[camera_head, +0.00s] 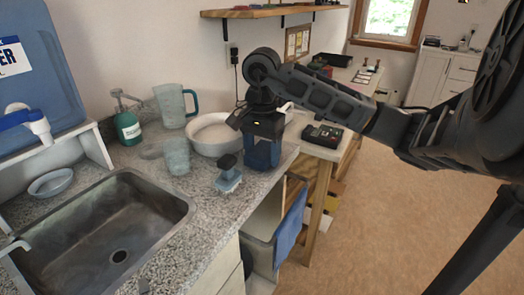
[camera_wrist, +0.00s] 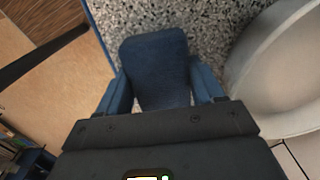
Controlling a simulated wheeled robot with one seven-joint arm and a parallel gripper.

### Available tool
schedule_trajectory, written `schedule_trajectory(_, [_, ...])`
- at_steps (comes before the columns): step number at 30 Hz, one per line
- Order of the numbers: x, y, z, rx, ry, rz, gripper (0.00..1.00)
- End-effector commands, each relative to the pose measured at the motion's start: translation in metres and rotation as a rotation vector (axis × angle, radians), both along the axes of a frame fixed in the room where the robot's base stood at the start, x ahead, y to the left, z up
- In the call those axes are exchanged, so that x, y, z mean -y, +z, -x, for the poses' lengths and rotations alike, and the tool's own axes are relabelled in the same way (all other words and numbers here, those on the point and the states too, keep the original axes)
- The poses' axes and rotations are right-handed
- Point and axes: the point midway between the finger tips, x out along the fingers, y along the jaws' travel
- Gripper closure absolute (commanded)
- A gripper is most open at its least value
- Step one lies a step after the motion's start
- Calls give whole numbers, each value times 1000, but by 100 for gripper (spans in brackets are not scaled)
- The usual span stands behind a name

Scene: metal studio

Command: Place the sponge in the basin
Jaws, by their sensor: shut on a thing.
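A dark blue sponge (camera_wrist: 155,65) is between the two blue fingers of my gripper (camera_wrist: 160,80) in the wrist view. The fingers are shut on its sides. In the head view my gripper (camera_head: 262,150) points down over the granite counter, near its right edge, and largely hides the sponge. The white round basin (camera_head: 204,149) stands on the counter just left of my gripper. In the wrist view the basin's rim (camera_wrist: 240,75) is at the right, beside the sponge and apart from it. I cannot tell whether the sponge touches the counter.
A blue-bristled brush (camera_head: 228,182) stands in front of the basin. A clear cup (camera_head: 177,156), a pitcher (camera_head: 172,106) and a green soap bottle (camera_head: 129,127) are left of it. The sink (camera_head: 105,230) is at front left. A grey bin (camera_head: 262,225) sits below the counter edge.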

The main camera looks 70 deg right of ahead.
Motion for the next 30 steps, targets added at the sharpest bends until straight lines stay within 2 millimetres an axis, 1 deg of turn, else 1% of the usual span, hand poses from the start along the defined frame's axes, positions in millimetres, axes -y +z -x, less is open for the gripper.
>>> schedule_trajectory(14, [0,-11,0,-3,1,-1,90])
schedule_trajectory(15, [0,-10,0,-4,1,-2,29])
schedule_trajectory(22, [-1,-12,1,-7,-1,-4,7])
schedule_trajectory(30, [0,-12,2,-11,-4,-7,7])
